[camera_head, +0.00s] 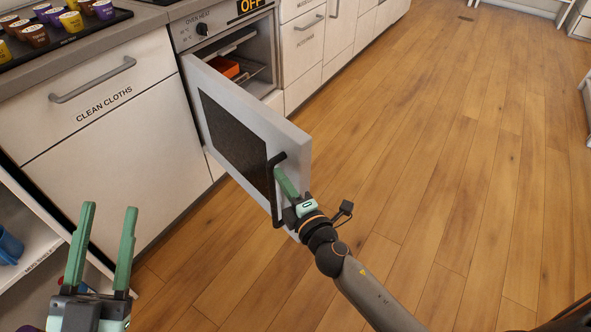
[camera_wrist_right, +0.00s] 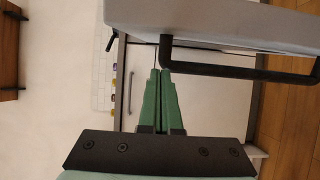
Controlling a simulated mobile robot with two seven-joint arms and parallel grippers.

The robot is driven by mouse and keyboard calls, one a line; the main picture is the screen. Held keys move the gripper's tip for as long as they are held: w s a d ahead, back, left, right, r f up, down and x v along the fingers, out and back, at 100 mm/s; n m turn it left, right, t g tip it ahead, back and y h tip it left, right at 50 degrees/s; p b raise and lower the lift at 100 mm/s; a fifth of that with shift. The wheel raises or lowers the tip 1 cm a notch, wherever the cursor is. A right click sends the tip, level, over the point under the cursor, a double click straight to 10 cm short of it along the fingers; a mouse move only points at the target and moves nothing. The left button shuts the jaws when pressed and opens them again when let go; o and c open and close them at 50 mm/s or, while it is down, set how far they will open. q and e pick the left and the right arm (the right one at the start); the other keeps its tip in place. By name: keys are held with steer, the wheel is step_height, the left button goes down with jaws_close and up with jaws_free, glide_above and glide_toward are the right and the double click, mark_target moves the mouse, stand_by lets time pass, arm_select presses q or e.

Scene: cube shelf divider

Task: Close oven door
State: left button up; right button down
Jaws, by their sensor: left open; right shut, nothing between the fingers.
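The oven door (camera_head: 225,118) is white with a dark window. It stands wide open, swung out from the oven's left side. Its black bar handle (camera_head: 274,205) is on the outer face near the free edge. My right gripper (camera_head: 279,172) is shut and empty, with its green fingertips beside the handle's upper part. In the right wrist view, the shut fingers (camera_wrist_right: 160,72) point up close to one end of the handle (camera_wrist_right: 240,73), below the door (camera_wrist_right: 215,22); I cannot tell whether they touch. My left gripper (camera_head: 109,208) is open and empty at lower left, away from the door.
The oven cavity shows an orange item (camera_head: 225,67) on a rack. A cabinet labelled clean cloths (camera_head: 105,130) stands left of the oven, below a counter with a black tray (camera_head: 65,45) of several cups. An open shelf (camera_head: 35,262) is at lower left. The wooden floor (camera_head: 440,130) on the right is clear.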

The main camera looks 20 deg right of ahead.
mark_target(296, 172)
steer(key=shift+w+d, duration=0.3)
steer(key=shift+d, duration=0.6)
steer(key=shift+w+d, duration=0.3)
steer(key=shift+d, duration=0.6)
